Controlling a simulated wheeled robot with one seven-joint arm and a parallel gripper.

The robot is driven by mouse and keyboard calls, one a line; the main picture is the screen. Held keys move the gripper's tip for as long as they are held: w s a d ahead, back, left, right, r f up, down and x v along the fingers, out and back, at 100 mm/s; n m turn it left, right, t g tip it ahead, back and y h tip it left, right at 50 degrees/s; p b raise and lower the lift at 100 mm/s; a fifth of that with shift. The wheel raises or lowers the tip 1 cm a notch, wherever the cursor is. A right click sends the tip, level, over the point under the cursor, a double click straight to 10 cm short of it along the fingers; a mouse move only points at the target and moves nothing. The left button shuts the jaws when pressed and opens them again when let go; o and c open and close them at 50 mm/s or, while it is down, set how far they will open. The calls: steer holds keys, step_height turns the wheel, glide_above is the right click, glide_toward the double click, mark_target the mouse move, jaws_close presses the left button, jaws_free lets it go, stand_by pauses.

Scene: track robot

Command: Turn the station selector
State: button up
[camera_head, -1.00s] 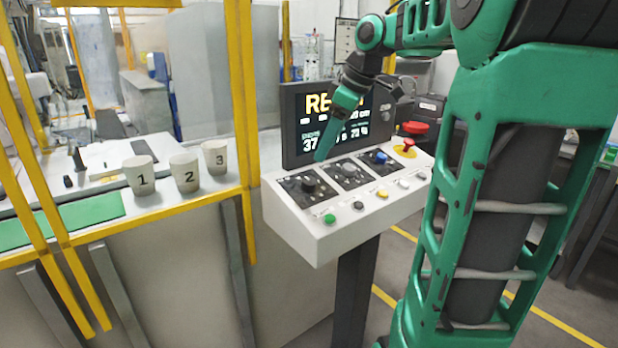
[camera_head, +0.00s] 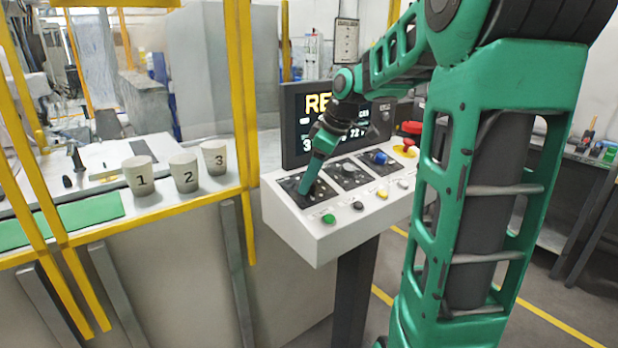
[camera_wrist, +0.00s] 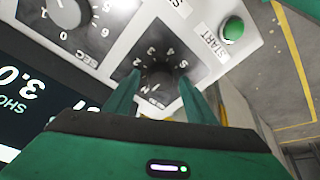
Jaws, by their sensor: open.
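The station selector is a dark round knob (camera_wrist: 159,77) on a black dial plate with numbers around it. It is at the centre of the wrist view. My gripper (camera_wrist: 160,80) is open, with one green finger on each side of the knob. I cannot tell whether the fingers touch it. In the head view my gripper (camera_head: 304,188) points down at the leftmost dial of the white control panel (camera_head: 312,240), and it hides the knob there.
A second dial (camera_wrist: 68,14) marked SEC is close by, as is the green START button (camera_wrist: 232,28). The display (camera_head: 300,140) stands behind the panel. A red mushroom button (camera_head: 411,129) is at the far right. Numbered cups (camera_head: 184,173) stand on the left counter.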

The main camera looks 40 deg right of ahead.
steer(key=shift+c, duration=0.5)
steer(key=c, duration=0.9)
steer(key=shift+c, duration=0.2)
steer(key=shift+m, duration=0.3)
steer(key=m, duration=0.3)
steer(key=shift+t, duration=0.3)
steer(key=m+h, duration=0.1)
steer(key=m, duration=0.4)
steer(key=shift+s+a, duration=0.1)
steer(key=shift+a, duration=0.05)
steer(key=m, duration=0.3)
steer(key=shift+m+h, duration=0.3)
steer(key=shift+h, duration=0.1)
steer(key=shift+a+m+h, duration=0.15)
steer(key=shift+m+h, duration=0.25)
steer(key=shift+m, duration=1.5)
